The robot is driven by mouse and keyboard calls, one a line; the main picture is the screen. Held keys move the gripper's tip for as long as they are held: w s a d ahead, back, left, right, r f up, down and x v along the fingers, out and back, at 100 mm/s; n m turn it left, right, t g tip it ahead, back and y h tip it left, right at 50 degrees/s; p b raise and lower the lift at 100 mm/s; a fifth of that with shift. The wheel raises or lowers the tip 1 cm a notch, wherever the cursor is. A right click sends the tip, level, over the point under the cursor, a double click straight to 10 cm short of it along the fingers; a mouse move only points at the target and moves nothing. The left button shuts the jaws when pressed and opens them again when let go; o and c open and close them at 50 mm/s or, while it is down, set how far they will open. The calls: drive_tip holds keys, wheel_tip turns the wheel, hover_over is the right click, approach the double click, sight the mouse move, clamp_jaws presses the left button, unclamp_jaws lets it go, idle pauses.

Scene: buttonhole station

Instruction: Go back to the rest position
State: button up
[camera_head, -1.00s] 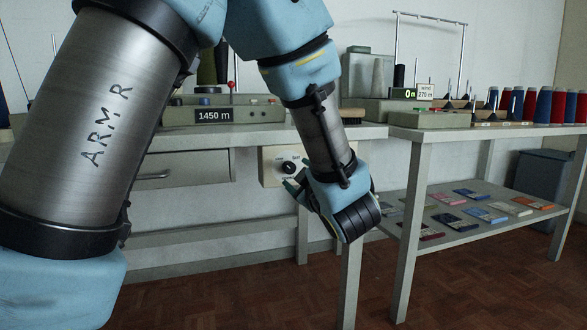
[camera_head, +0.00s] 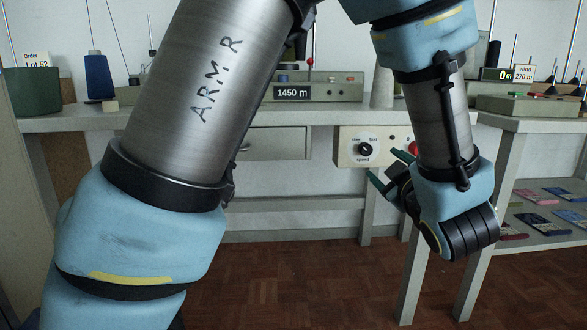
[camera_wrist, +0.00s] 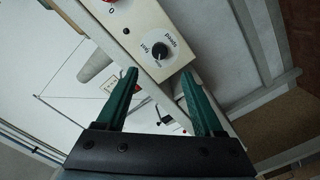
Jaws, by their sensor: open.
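My gripper (camera_head: 382,162) is open and empty, with its dark green fingers apart. In the head view its fingers point up and left in front of the lower right of a cream control box (camera_head: 345,156) under the bench edge. In the wrist view my gripper (camera_wrist: 160,72) has its fingers on both sides of the lower picture, with the box's dial (camera_wrist: 160,50) beyond the tips. No contact with the box is clear. My arm reaches across the head view and hides part of the bench.
The box has a speed dial (camera_head: 365,149) and a red button (camera_head: 413,148). The bench (camera_head: 330,114) carries a 1450 m counter unit (camera_head: 320,90), a blue thread cone (camera_head: 98,77) and a green container (camera_head: 35,91). A shelved table (camera_head: 550,225) stands right. Floor is clear below.

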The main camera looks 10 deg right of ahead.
drive_tip(key=w+a+f+m+g+h, duration=0.2)
drive_tip(key=w+a+f+m+g, duration=0.15)
drive_tip(key=w, duration=0.55)
drive_tip(key=w+a+f+m+g+p, duration=0.1)
drive_tip(key=a+f+g, duration=0.1)
drive_tip(key=a, duration=0.3)
drive_tip(key=w+a+f+m+g, duration=0.1)
drive_tip(key=a+f+m+g, duration=0.1)
drive_tip(key=a+f+g, duration=0.15)
drive_tip(key=s+a+f+m+g+y, duration=0.1)
drive_tip(key=s+a+f+g+y, duration=0.3)
drive_tip(key=a, duration=0.8)
drive_tip(key=s+a+m+g, duration=0.1)
drive_tip(key=s+a+g, duration=0.2)
drive_tip(key=s+a, duration=0.6)
wheel_tip(320, 180, up, 38)
drive_tip(key=w+a+p, duration=0.2)
drive_tip(key=p, duration=3.6)
drive_tip(key=shift+a+f+p, duration=0.2)
drive_tip(key=shift+f+p, duration=0.05)
drive_tip(key=shift+p, duration=0.1)
drive_tip(key=shift+w+m, duration=0.1)
drive_tip(key=shift+m, duration=0.15)
